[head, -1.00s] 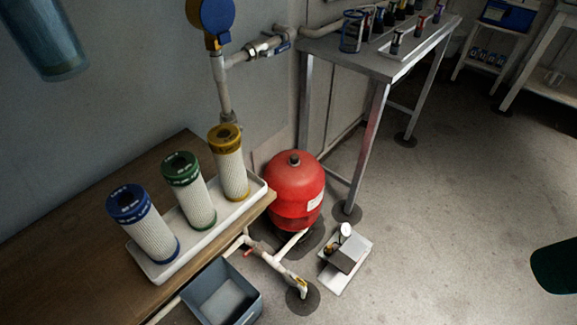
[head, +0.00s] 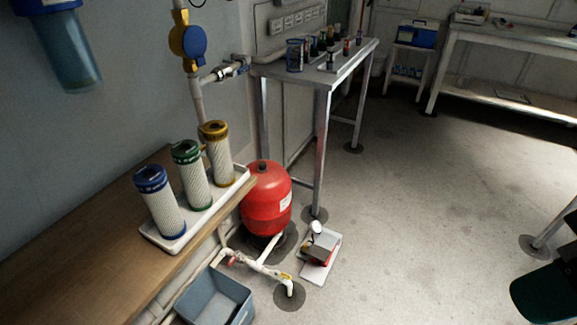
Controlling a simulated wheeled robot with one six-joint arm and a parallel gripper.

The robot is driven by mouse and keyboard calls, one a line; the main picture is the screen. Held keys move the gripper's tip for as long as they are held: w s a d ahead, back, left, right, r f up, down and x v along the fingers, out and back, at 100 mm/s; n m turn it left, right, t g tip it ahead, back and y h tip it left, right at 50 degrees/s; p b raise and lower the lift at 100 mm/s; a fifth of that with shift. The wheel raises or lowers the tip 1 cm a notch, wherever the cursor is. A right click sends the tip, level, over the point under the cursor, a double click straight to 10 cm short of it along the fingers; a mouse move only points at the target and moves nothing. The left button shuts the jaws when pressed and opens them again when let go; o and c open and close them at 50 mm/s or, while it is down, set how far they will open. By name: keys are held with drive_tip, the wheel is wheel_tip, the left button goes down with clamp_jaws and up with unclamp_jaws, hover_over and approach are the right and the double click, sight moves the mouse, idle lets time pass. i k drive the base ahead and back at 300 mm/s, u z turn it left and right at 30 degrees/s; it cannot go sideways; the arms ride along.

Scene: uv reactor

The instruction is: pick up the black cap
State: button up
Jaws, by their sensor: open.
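A small black cap-like piece (head: 263,166) sits on top of the red tank (head: 266,198), which stands on the floor beside the wooden bench. Several small dark-topped items (head: 331,42) stand on the metal table at the back, too small to tell whether one is a black cap. I cannot tell which of these is the task's cap. My gripper is not in view.
The wooden bench (head: 75,265) holds a white tray (head: 203,217) with blue, green and gold-capped filters. A grey bin (head: 216,300), white pipes (head: 262,268) and a metal table (head: 330,85) stand nearby. The floor (head: 430,190) at centre right is mostly clear. A dark green rounded object (head: 545,297) is lower right.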

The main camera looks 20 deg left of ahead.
sight(262, 165)
drive_tip(key=z, duration=0.45)
drive_tip(key=i, duration=2.7)
drive_tip(key=u, duration=2.95)
drive_tip(key=i, duration=0.55)
drive_tip(key=z, duration=0.05)
